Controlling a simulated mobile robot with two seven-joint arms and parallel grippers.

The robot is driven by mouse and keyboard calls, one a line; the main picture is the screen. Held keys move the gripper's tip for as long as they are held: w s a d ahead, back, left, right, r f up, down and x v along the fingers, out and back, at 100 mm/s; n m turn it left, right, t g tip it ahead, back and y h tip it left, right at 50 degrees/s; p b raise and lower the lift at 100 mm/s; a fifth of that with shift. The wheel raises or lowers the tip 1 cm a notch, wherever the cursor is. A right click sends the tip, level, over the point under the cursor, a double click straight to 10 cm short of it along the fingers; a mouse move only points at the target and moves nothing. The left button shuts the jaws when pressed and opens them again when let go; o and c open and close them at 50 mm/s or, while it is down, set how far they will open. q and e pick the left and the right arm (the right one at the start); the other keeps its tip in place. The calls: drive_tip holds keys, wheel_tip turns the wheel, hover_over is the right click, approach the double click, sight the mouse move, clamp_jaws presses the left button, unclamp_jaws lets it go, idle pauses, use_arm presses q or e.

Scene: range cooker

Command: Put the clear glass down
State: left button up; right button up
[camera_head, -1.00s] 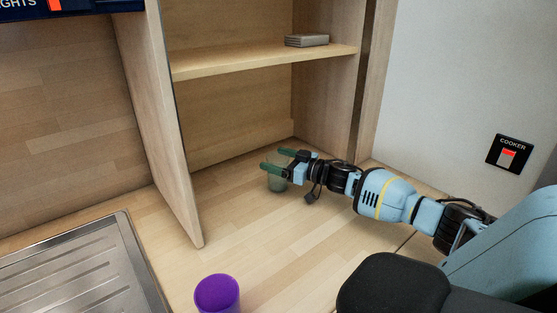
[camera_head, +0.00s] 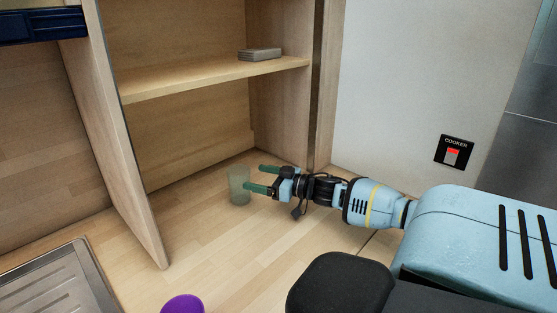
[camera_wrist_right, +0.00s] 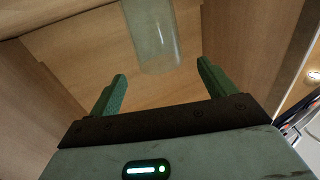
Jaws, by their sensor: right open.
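The clear glass (camera_head: 238,186) stands upright on the wooden worktop inside the open cupboard, below its shelf. It also shows in the right wrist view (camera_wrist_right: 152,38), ahead of the fingers, with its top cut off by the frame. My right gripper (camera_head: 257,177) is open, its two green fingers pointing at the glass from the right. In the right wrist view the gripper (camera_wrist_right: 160,80) has nothing between its fingers, and the glass is beyond the fingertips. My left gripper is out of view.
A purple cup (camera_head: 183,304) stands at the front, cut off by the frame. A metal draining board (camera_head: 60,285) lies at lower left. The cupboard's side panel (camera_head: 125,150) stands left of the glass. A grey stack (camera_head: 260,54) lies on the shelf (camera_head: 210,78).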

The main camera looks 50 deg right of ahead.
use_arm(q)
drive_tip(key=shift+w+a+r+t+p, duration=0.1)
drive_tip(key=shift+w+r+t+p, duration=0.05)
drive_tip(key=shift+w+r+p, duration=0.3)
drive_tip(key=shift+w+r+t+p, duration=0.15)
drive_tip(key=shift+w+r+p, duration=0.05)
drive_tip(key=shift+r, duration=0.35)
use_arm(e)
drive_tip(key=v, duration=0.5)
drive_tip(key=shift+r, duration=0.15)
drive_tip(key=shift+w+a, duration=0.1)
drive_tip(key=shift+a, duration=0.05)
